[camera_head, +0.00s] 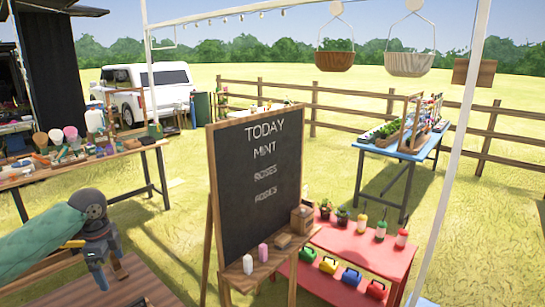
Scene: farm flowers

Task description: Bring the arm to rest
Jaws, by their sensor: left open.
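My left arm comes in from the left edge. My left gripper (109,270) hangs at the lower left, its fingers pointing down and apart with nothing visible between them. It is above a wooden surface (140,285) at the bottom left; I cannot tell how far above. My right gripper is not in view.
A blackboard (258,180) on a wooden easel stands right of my left gripper, with small items on its ledge. A cluttered wooden table (110,153) is behind at left. A red table (375,250) with potted plants and bottles stands at right. Grass lies between.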

